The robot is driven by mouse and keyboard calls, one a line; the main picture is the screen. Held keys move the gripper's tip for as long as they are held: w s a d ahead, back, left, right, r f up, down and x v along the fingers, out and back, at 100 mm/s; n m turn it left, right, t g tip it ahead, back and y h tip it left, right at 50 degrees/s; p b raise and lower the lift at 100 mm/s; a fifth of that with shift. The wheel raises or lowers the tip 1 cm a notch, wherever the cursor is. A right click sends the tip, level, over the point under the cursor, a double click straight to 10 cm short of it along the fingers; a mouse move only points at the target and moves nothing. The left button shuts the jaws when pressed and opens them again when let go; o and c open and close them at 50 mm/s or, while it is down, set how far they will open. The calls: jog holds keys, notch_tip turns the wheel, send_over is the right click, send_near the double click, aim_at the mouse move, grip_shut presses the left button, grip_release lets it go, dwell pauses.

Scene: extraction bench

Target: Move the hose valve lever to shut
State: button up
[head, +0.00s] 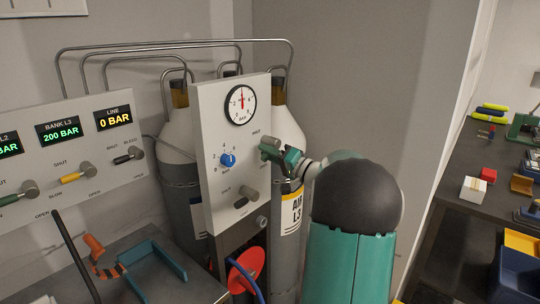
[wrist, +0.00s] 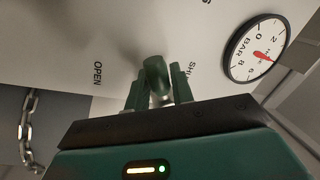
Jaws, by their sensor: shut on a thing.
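The hose valve lever (wrist: 155,75) has a dark green handle and a light hub, and sits on the pale upright panel (head: 213,110). My gripper (wrist: 158,90) is shut on this lever, with one dark green finger on each side of it. In the wrist view the lever lies between the word OPEN on the left and the word SHUT on the right. In the head view my gripper (head: 281,158) is at the panel's right edge, below a SHUT label, and covers much of the lever.
The panel also carries a round gauge (head: 241,104), a blue knob (head: 227,159) and a lower black-tipped lever (head: 243,200). Gas cylinders (head: 178,135) stand behind. A display board (head: 70,150) with more levers is at left. A chain (wrist: 27,125) hangs at left in the wrist view.

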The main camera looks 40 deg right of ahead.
jog(key=m, duration=0.2)
jog(key=r+m+h, duration=0.1)
jog(key=m, duration=0.1)
jog(key=shift+a+r, duration=0.1)
jog(key=shift+a, duration=0.15)
jog(key=shift+r+m+t+h, duration=0.15)
jog(key=shift+r+m+h, duration=0.1)
jog(key=shift+m, duration=0.65)
jog(key=shift+r+m+t+h, duration=0.15)
jog(key=shift+m+h, duration=0.1)
jog(key=shift+m, duration=0.65)
jog(key=shift+r, duration=0.1)
jog(key=o, duration=0.9)
jog(key=shift+s, duration=0.15)
jog(key=v, duration=1.3)
jog(key=shift+s, duration=0.3)
